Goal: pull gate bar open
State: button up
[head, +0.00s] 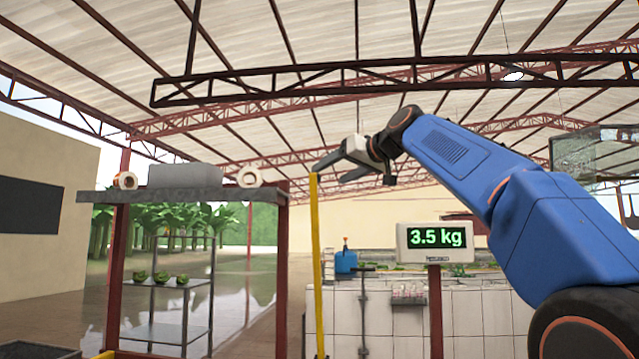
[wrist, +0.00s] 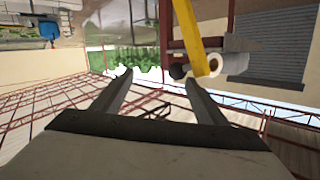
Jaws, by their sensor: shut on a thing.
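The gate bar is a long yellow bar (head: 319,265), standing nearly upright in the head view beside the red post of a frame. Its upper end is at the tips of my gripper (head: 333,172). In the wrist view the yellow bar (wrist: 193,35) runs down from the top edge to near the right fingertip. My gripper (wrist: 158,78) is shut on the bar near its end, with its fingers some way apart. The exact contact is hard to make out.
A red-post frame with a grey top beam (head: 185,195) and rollers stands at left. A shelf with green fruit (head: 160,277) stands behind it. A scale display (head: 435,236) reading 3.5 kg and a white tiled tank (head: 400,320) are at right. A truss hangs overhead.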

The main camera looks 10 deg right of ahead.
jog(key=v, duration=0.7)
jog(key=shift+s+r, duration=0.1)
jog(key=shift+r, duration=0.2)
jog(key=shift+c, duration=0.8)
